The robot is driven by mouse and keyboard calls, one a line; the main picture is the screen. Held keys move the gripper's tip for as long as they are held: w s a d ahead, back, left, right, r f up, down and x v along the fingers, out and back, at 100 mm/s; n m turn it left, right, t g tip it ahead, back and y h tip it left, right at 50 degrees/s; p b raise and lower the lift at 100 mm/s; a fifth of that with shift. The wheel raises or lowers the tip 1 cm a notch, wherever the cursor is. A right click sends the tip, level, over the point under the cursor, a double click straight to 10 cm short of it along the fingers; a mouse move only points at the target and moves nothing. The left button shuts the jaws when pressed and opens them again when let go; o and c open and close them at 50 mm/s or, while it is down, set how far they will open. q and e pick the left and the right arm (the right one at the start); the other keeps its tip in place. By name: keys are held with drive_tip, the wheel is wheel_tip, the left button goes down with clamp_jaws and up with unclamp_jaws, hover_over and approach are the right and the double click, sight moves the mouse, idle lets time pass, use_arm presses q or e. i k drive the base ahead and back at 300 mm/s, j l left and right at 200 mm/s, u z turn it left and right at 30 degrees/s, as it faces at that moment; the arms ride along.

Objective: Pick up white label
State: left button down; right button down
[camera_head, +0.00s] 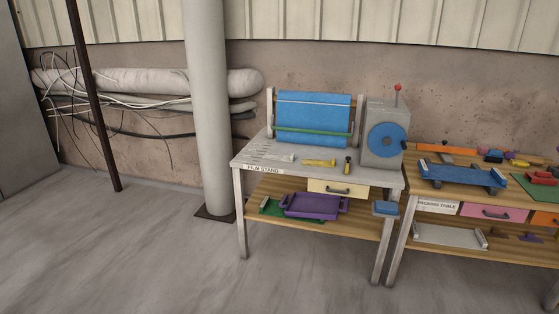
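A pale, flat, whitish piece (278,158) lies on the top of the grey film stand (375,177), left of a yellow tool (319,163). It may be the white label, but it is too small to tell. White lettered signs are fixed to furniture: "FILM STAND" (262,169) on the stand's front edge and "PACKING TABLE" (437,205) on the table at right. Neither of my grippers is in view.
A blue film roll (313,112) and a grey machine with a blue disc (387,140) stand on the stand. A purple tray (313,206) sits on its lower shelf. A grey column (208,100) rises left of it. The floor in front is clear.

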sight(270, 156)
drive_tip(key=i, duration=2.35)
drive_tip(key=j+u, duration=0.05)
drive_tip(key=j, duration=0.05)
